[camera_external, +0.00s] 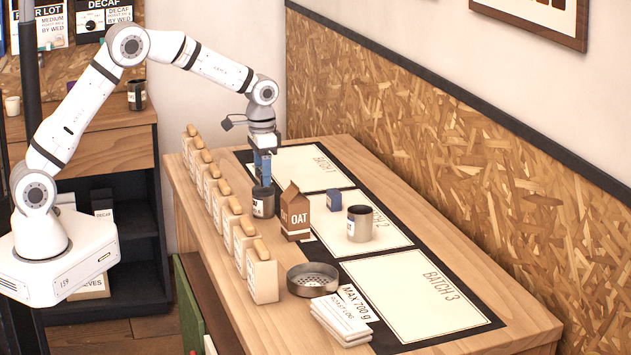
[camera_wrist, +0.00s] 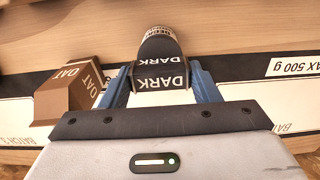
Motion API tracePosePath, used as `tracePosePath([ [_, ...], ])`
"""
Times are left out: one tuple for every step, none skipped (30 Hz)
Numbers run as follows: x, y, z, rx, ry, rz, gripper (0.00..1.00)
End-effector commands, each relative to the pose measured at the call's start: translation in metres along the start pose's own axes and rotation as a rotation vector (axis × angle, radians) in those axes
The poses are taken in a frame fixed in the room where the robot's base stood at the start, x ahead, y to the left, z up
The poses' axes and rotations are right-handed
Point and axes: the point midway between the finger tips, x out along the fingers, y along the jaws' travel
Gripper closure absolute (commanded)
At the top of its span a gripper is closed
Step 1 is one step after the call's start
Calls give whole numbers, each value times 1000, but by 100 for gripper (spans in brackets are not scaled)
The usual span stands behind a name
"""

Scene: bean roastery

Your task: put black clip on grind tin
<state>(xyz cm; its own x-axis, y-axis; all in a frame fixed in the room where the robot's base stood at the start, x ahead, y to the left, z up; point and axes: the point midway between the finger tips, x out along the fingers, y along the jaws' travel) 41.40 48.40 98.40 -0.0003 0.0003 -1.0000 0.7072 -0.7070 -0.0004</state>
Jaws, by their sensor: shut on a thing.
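A dark tin (camera_wrist: 158,45) with a pale label shows just beyond the piece in the wrist view. It looks like the grind tin, but I cannot read its label clearly. In the external view, my gripper (camera_external: 263,176) points down right over this dark tin (camera_external: 263,204), which stands upright on the table. I cannot tell whether the clip touches the tin. The clip is not clearly visible in the external view.
An OAT carton (camera_external: 295,217) stands close to the right of the dark tin. Several pale bags (camera_external: 262,276) line the left edge. A round sieve dish (camera_external: 313,280) and paper packs (camera_external: 341,318) lie in front.

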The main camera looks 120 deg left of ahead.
Motion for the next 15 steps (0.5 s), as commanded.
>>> tracePosePath([
  [7, 0, 0, 0, -3, 0, 65],
  [10, 0, 0, 0, -2, 0, 65],
  [12, 0, 0, 0, -1, 0, 65],
  [12, 0, 0, 0, 0, 0, 65],
  [12, 0, 0, 0, 1, 0, 65],
  [12, 0, 0, 0, 1, 0, 65],
  [12, 0, 0, 0, 1, 0, 65],
  [12, 0, 0, 0, 1, 0, 65],
  [12, 0, 0, 0, 1, 0, 65],
  [13, 0, 0, 0, 1, 0, 65],
  [14, 0, 0, 0, 0, 0, 65],
  [15, 0, 0, 0, 0, 0, 65],
  [16, 0, 0, 0, 0, 0, 65],
  [16, 0, 0, 0, 0, 0, 44],
  [15, 0, 0, 0, 1, 0, 40],
])
